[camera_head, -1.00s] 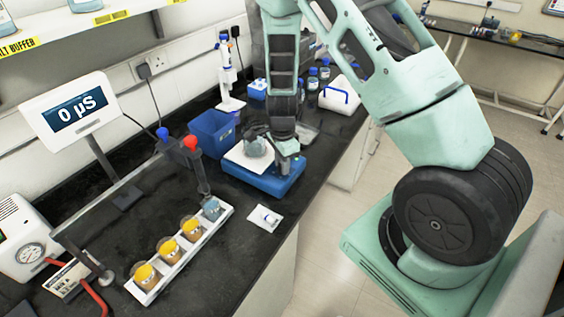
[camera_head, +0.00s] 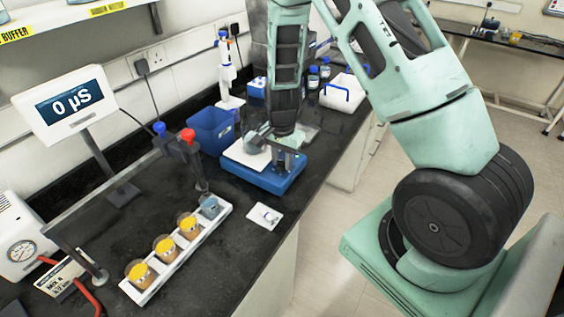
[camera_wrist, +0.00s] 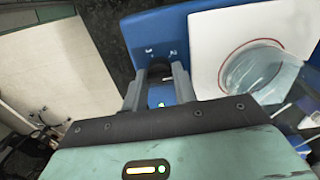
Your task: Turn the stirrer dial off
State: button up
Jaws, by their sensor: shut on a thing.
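The stirrer (camera_head: 258,180) is a low blue box with a white top plate (camera_head: 243,155) on the black bench. A glass beaker (camera_wrist: 262,76) stands on the plate, over a red ring. My gripper (camera_head: 286,160) points down at the right end of the stirrer. In the wrist view its two grey fingers (camera_wrist: 158,84) are shut on the dark dial (camera_wrist: 158,71) on the stirrer's blue top. The dial is mostly hidden between the fingers, and its pointer cannot be read. A small green light (camera_wrist: 161,104) shows beside it.
A meter reading "0 µS" (camera_head: 66,103) stands at the left. A white rack (camera_head: 165,278) holds several beakers in front. A blue bin (camera_head: 210,130) is behind the stirrer. A small white packet (camera_head: 264,216) lies near the bench's front edge.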

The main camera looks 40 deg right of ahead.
jog(key=n+b, duration=0.1)
jog(key=n, duration=0.3)
jog(key=shift+n+b, duration=0.3)
jog(key=n+b, duration=0.1)
jog(key=n, duration=0.3)
jog(key=shift+n, duration=0.3)
jog(key=n+b, duration=0.1)
jog(key=n, duration=0.3)
jog(key=shift+n, duration=0.3)
jog(key=n, duration=0.4)
jog(key=shift+r, duration=0.1)
jog(key=n+p, duration=0.1)
jog(key=n, duration=0.4)
jog(key=shift+p, duration=0.35)
jog(key=n+p, duration=0.2)
jog(key=n, duration=0.2)
jog(key=shift+r+n, duration=0.1)
jog(key=shift+n, duration=0.2)
jog(key=n+p, duration=0.2)
jog(key=n, duration=0.2)
jog(key=shift+n+p, duration=1)
jog(key=shift+n, duration=1)
